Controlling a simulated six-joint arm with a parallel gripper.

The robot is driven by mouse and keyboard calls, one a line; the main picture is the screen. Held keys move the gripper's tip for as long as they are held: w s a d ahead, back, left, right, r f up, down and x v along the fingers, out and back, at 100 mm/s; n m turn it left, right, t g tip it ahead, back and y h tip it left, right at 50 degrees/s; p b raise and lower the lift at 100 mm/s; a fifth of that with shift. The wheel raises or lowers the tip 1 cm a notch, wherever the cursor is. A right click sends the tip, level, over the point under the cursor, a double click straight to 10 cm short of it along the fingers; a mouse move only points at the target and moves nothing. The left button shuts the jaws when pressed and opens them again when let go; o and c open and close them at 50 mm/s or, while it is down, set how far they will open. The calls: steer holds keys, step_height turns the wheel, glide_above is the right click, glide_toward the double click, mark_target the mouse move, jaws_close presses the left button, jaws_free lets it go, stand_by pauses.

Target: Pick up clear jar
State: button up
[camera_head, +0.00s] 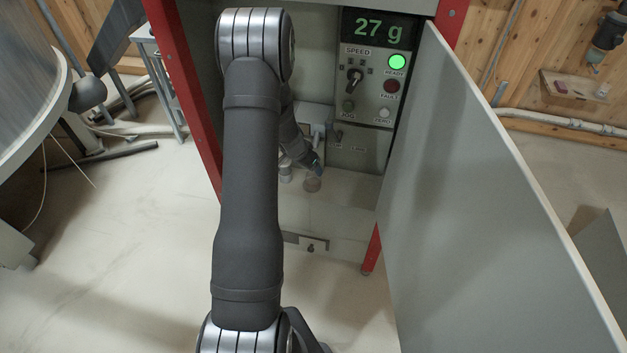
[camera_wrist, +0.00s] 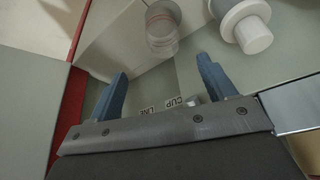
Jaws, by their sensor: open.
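The clear jar (camera_wrist: 161,30) is a small see-through round vessel with a faint reddish line around it. In the wrist view it is at the top middle, beyond my fingertips and apart from them. In the head view the jar (camera_head: 312,185) shows small and faint on the cabinet shelf, just below my gripper (camera_head: 318,166). In the wrist view my gripper (camera_wrist: 162,66) is open, with two blue fingers spread wide and nothing between them. The jar's far end is cut off by the top of the wrist view. My arm hides part of the cabinet in the head view.
A grey and white round fitting (camera_wrist: 248,24) is close to the right of the jar. An open grey door (camera_head: 480,190) stands on the right. A control panel (camera_head: 375,85) reads 27 g with a green lamp lit. Red posts (camera_head: 187,90) frame the cabinet.

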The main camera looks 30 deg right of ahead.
mark_target(313, 175)
steer(key=x, duration=0.7)
steer(key=shift+f, duration=0.25)
steer(key=shift+w+a+x, duration=0.1)
steer(key=shift+x, duration=1.25)
steer(key=shift+w+a+x, duration=0.1)
steer(key=shift+a+x, duration=0.05)
steer(key=shift+x, duration=1.15)
steer(key=c, duration=1.1)
